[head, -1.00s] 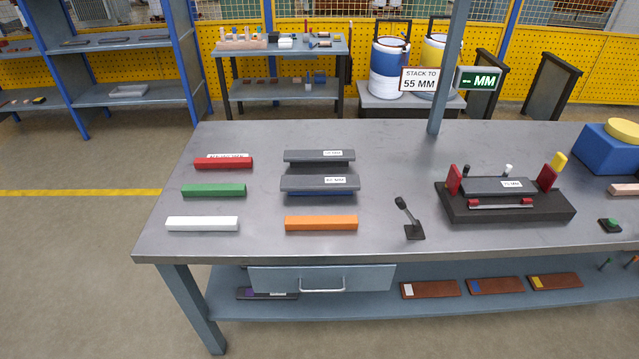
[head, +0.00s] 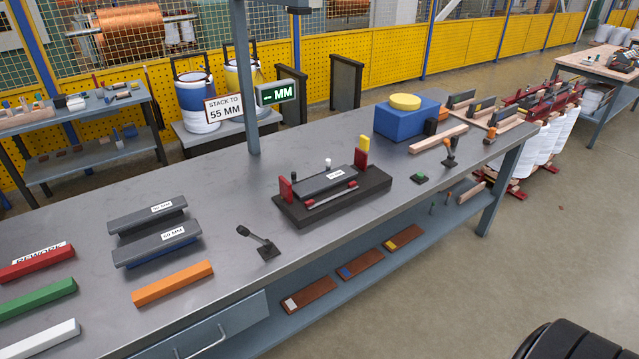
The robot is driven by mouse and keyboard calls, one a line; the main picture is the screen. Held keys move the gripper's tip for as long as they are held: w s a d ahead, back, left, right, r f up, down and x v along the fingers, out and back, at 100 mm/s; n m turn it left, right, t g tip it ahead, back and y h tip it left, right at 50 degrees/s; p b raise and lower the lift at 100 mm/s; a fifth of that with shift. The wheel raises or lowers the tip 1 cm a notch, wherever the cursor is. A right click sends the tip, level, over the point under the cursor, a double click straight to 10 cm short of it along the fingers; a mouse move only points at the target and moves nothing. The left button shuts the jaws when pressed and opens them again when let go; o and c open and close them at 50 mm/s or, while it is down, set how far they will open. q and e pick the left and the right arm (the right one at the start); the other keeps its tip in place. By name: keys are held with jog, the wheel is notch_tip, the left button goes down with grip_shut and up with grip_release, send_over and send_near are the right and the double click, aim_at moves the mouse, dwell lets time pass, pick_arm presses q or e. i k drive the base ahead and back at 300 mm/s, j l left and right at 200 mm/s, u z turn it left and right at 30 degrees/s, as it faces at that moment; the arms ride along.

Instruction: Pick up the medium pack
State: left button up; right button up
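Two dark grey packs with white labels lie on the left part of the bench: a rear pack (head: 140,218) and a front pack (head: 150,246), which has a blue bar (head: 170,254) under it. A third grey labelled pack (head: 318,186) lies in a black fixture (head: 350,208) with red end posts. The label numbers are too small to read surely, so I cannot tell which pack is the medium one. Neither of my grippers is in view.
Red (head: 35,264), green (head: 35,300), white (head: 40,340) and orange (head: 172,283) bars lie on the bench (head: 215,220). A black lever (head: 262,243) stands before the fixture. A post (head: 245,90) carries a "STACK TO 55 MM" sign (head: 224,109) and a display (head: 277,93).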

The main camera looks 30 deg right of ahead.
aim_at(130, 254)
jog(key=i+l, duration=0.3)
jog(key=l, duration=0.15)
jog(key=i+l+u, duration=0.1)
jog(key=i+l, duration=0.25)
jog(key=l, duration=0.1)
